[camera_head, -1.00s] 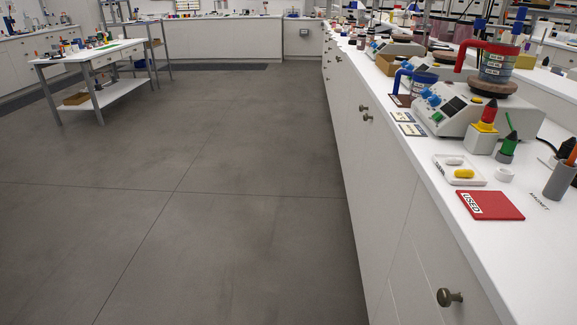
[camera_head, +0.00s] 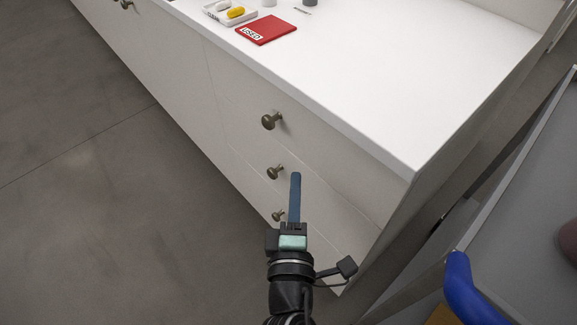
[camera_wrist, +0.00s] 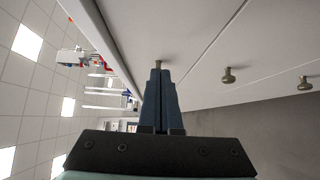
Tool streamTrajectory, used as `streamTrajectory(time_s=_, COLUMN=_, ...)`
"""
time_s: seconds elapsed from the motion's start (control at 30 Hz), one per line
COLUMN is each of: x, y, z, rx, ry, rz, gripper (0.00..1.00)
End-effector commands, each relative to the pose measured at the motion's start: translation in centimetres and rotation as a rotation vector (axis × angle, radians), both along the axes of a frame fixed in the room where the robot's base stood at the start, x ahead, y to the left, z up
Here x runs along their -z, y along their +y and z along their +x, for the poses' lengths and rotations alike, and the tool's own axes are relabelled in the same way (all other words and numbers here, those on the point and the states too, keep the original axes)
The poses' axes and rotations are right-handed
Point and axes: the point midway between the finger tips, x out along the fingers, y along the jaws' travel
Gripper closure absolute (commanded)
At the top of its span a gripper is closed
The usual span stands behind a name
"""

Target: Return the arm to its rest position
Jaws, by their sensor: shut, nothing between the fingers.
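My gripper (camera_head: 295,178) is in the lower middle of the head view, in front of the white drawer fronts. Its blue fingers are together with nothing between them. In the wrist view, the shut fingers (camera_wrist: 159,75) point toward a drawer knob (camera_wrist: 160,64) that lies partly behind their tips. I cannot tell whether they touch it. My arm comes up from the bottom edge of the head view.
White drawers carry knobs, the top one (camera_head: 271,121) above my gripper. On the counter (camera_head: 400,90) lie a red USED mat (camera_head: 268,30) and a white tray (camera_head: 215,16) with a yellow piece. At right stands a grey surface (camera_head: 520,210) with a blue handle (camera_head: 465,290). Open floor (camera_head: 90,170) lies left.

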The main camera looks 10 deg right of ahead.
Motion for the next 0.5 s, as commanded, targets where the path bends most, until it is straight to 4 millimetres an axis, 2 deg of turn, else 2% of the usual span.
streamTrajectory(time_s=0.03, x=0.4, y=0.2, z=-1.0, rx=0.0, ry=0.002, rz=0.0, gripper=1.0)
streamTrajectory(time_s=0.2, x=0.3, y=0.9, z=-3.3, rx=-0.001, ry=0.002, rz=0.001, gripper=1.0)
streamTrajectory(time_s=0.5, x=0.0, y=1.4, z=-4.7, rx=-0.003, ry=0.0, rz=0.001, gripper=1.0)
